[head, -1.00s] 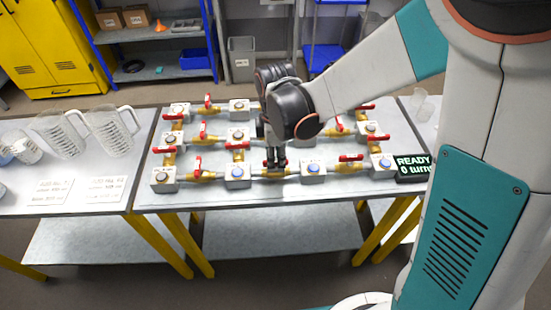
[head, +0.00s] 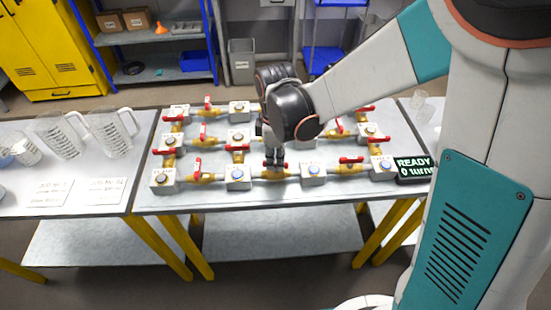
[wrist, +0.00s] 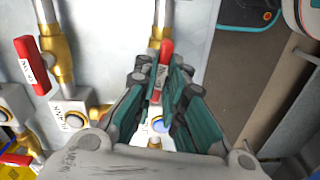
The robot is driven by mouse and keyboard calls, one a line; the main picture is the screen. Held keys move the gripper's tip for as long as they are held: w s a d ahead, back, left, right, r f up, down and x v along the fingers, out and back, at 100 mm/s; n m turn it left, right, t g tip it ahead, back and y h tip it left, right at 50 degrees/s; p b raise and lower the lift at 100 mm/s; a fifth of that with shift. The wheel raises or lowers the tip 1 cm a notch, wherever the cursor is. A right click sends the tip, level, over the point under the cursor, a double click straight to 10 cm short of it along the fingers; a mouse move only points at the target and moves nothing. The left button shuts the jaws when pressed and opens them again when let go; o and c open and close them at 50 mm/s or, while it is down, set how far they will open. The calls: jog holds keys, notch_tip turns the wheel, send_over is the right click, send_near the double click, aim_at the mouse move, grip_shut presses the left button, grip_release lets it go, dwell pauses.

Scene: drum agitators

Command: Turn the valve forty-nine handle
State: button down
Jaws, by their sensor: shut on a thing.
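The board of valves stands on the middle table, with red lever handles on brass bodies joined by pipes. My gripper (head: 274,160) reaches down over the front row, between two blue-topped blocks. In the wrist view its teal-sided fingers (wrist: 161,82) are closed around a red handle (wrist: 166,51) on a brass valve. A display (head: 413,168) at the right reads READY, 0 turns.
Another red handle (wrist: 32,66) with a tag stands to the left in the wrist view. Several more valves and white blocks (head: 239,178) surround my gripper closely. Clear jugs (head: 110,132) stand on the left table (head: 20,198). The table's front strip (head: 270,198) is clear.

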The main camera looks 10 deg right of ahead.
jog(key=m, duration=0.8)
jog(key=shift+b, duration=0.4)
jog(key=m, duration=0.4)
jog(key=shift+m, duration=1.9)
jog(key=c, duration=1.7)
grip_release()
jog(key=shift+o, duration=0.2)
